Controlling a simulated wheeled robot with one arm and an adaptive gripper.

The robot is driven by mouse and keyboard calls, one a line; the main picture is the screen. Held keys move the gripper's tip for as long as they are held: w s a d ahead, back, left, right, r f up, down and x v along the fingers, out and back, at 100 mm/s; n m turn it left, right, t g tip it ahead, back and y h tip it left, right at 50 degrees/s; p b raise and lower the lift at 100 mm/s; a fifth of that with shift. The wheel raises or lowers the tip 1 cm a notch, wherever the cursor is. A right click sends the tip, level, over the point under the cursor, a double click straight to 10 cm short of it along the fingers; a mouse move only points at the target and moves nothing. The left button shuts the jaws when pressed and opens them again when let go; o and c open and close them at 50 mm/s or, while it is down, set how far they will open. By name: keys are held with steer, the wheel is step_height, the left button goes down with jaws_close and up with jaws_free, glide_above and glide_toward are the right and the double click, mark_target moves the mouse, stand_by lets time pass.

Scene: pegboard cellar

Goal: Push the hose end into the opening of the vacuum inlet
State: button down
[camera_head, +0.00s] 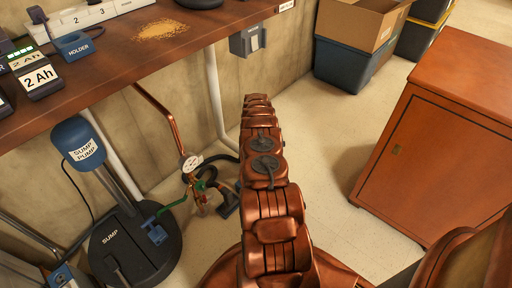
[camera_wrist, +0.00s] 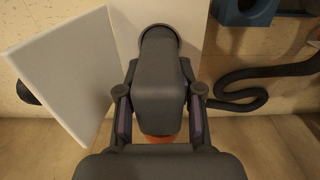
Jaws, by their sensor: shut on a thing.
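In the wrist view my gripper (camera_wrist: 159,97) is shut on the dark grey hose end (camera_wrist: 158,75), with one finger on each side. The hose end points at a white plate, the vacuum inlet (camera_wrist: 198,28). Its far tip overlaps the round opening, and a dark rim (camera_wrist: 157,27) shows just above it. I cannot tell how far the tip is inside. The inlet's white flap (camera_wrist: 60,75) stands open on the left. In the head view my arm hides the inlet and the hose end, and I cannot make out my gripper.
A dark hose (camera_wrist: 242,92) bends at right in the wrist view, below a blue holder (camera_wrist: 243,12). In the head view a workbench (camera_head: 120,50), a sump pump (camera_head: 135,245) and copper piping (camera_head: 158,113) lie left; an orange cabinet (camera_head: 430,165) stands right.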

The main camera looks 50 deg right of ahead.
steer(key=shift+f, duration=0.35)
stand_by(0.6)
steer(key=shift+r, duration=0.1)
stand_by(0.4)
steer(key=shift+c, duration=1)
jaws_free()
steer(key=shift+r, duration=0.1)
steer(key=shift+r+p, duration=0.85)
steer(key=shift+r, duration=2.55)
